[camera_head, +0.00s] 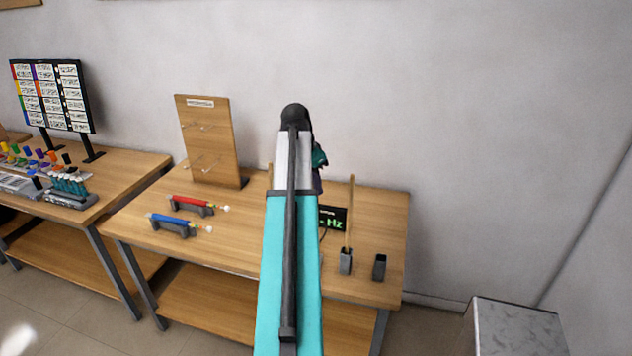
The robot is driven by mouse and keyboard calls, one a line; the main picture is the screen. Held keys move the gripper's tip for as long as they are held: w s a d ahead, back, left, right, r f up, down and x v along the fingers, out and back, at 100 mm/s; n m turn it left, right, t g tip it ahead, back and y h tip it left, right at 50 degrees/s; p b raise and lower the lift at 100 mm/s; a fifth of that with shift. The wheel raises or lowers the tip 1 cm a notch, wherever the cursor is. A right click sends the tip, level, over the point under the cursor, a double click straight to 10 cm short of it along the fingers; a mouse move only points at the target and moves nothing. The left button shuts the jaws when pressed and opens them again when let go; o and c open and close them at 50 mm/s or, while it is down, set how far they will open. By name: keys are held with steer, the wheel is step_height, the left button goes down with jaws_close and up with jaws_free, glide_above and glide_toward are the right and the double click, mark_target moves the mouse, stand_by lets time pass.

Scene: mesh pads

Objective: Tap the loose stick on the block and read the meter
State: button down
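A thin upright wooden stick (350,215) stands in a small dark holder (346,262) on the right of the middle table. The top of another thin upright piece (271,174) shows just left of my arm. A black meter (333,217) with green characters ending in "Hz" is partly hidden behind my arm; its reading looks like a dash. I cannot tell which stick is the loose one or make out the block. My turquoise arm reaches up across the table, and my gripper is hidden behind it.
A second dark holder (380,267) looks empty. A red bar (187,201) and a blue bar (170,219) rest on low stands at left. A wooden peg board (208,140) stands behind them. A grey-topped box (517,325) is at lower right.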

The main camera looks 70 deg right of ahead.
steer(key=shift+r+p, duration=0.7)
steer(key=shift+r, duration=1.85)
